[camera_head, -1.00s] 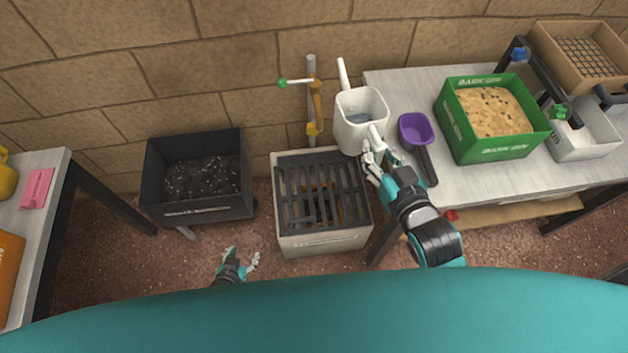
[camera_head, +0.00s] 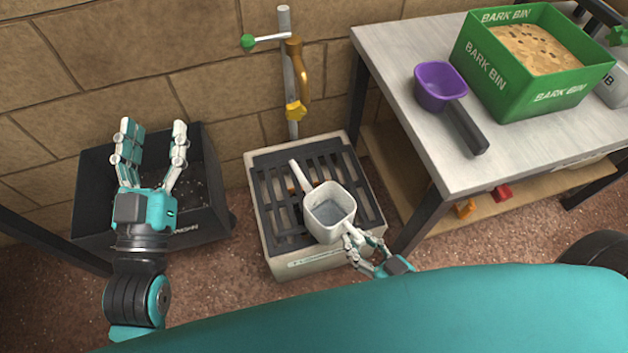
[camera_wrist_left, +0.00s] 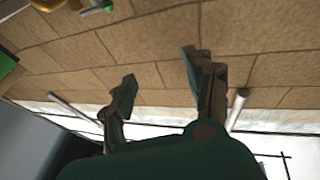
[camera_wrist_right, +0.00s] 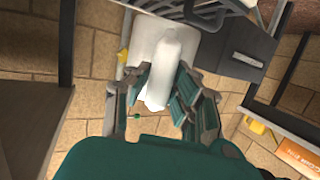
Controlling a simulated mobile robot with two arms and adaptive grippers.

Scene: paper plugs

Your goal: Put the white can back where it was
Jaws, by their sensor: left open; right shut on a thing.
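The white can (camera_head: 330,212) is over the dark slotted grate (camera_head: 262,190) of the pale box drain, spout toward the back left. It looks to hold greyish water. My right gripper (camera_head: 352,240) is shut on its handle at the near right side; the white can also fills the middle of the right wrist view (camera_wrist_right: 165,45). I cannot tell whether the can touches the grate. My left gripper (camera_head: 155,140) is open and empty, above the black bin; its spread fingers show in the left wrist view (camera_wrist_left: 160,70) against the brick wall.
A tap (camera_head: 296,75) with a green-ended lever stands behind the grate. To the right is a workbench (camera_head: 400,45) with a purple scoop (camera_head: 440,88) and a green bark bin (camera_head: 480,75); its left end is clear. The black bin (camera_head: 212,180) of dark material sits left.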

